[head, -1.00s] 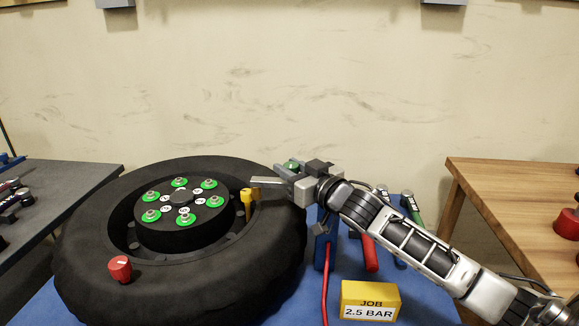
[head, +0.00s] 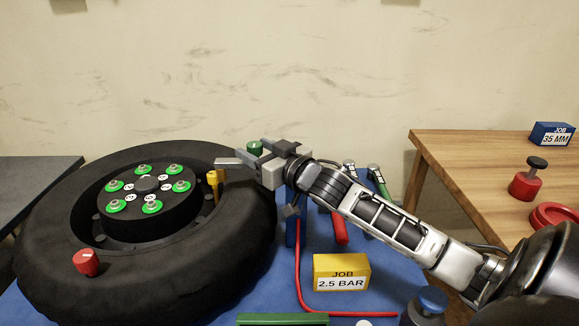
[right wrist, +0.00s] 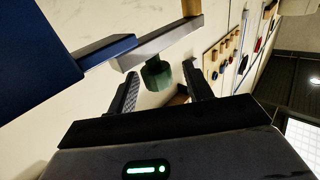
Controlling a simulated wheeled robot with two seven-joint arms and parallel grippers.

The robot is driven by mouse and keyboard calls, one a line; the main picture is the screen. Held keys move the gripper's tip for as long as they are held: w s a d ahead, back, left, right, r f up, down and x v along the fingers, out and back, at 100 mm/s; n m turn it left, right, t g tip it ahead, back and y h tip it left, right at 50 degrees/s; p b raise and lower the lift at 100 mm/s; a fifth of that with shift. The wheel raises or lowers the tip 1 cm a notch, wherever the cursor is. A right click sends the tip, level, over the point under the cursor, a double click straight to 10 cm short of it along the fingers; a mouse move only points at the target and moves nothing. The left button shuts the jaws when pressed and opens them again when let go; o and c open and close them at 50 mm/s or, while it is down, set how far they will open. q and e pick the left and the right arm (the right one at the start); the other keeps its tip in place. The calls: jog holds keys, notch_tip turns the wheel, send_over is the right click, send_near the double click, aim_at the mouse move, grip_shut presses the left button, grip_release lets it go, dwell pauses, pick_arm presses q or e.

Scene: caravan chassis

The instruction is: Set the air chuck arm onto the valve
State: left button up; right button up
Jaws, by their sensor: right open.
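The air chuck arm (head: 230,162) is a flat grey bar reaching left from a blue post (head: 296,222) over the tyre's right side. A yellow piece (head: 213,182) stands below its tip; I cannot tell whether this is the chuck or the valve. A green knob (head: 254,147) sits on the bar; the right wrist view shows the knob (right wrist: 157,73) between my fingers. My right gripper (head: 257,157) is open around the knob, with gaps visible. The wheel (head: 150,275) lies flat on the blue table. My left gripper is out of view.
A red cap (head: 86,262) rests on the tyre's front left. A yellow "JOB 2.5 BAR" block (head: 341,271) and a red hose (head: 299,270) are in front of the post. Handled tools (head: 378,182) stand behind my right arm. A wooden table (head: 460,155) is at right.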

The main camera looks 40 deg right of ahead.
jog(key=s+d, duration=0.1)
jog(key=s, duration=1.3)
jog(key=shift+b, duration=0.3)
